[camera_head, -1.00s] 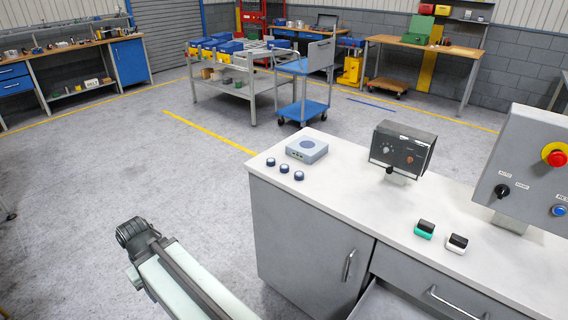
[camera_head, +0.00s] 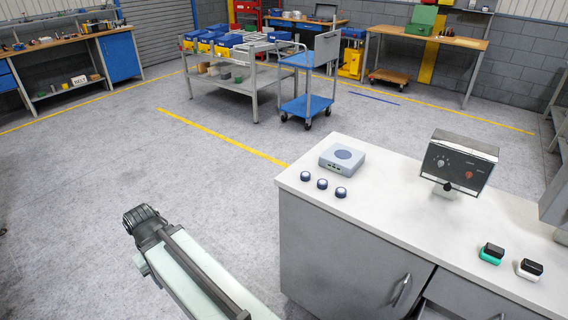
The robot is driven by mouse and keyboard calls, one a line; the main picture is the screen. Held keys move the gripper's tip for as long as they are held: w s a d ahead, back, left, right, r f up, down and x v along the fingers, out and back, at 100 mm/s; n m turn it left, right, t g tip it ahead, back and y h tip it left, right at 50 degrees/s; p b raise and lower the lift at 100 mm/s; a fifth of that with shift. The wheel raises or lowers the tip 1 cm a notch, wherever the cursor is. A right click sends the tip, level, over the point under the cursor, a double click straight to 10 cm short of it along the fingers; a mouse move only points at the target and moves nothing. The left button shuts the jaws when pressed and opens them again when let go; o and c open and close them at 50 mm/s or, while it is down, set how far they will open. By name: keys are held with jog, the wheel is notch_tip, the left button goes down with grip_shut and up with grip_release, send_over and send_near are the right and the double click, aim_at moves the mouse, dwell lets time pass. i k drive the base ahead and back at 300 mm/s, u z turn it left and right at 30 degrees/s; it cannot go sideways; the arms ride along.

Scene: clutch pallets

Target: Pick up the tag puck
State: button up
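Three small round pucks, dark blue with pale tops, stand in a slanted row at the left end of the white counter: the left puck (camera_head: 305,176), the middle puck (camera_head: 322,184) and the right puck (camera_head: 341,192). I cannot tell which is the tag puck.
The white counter (camera_head: 430,225) has a grey cabinet below with a partly open drawer. On it stand a dark control box (camera_head: 459,163), a green-based block (camera_head: 491,254) and a white-based block (camera_head: 530,269). A blue trolley (camera_head: 306,105) and grey cart stand behind. Floor left of the counter is clear.

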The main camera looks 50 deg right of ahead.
aim_at(304, 176)
jog(key=i, duration=0.9)
jog(key=u, duration=0.05)
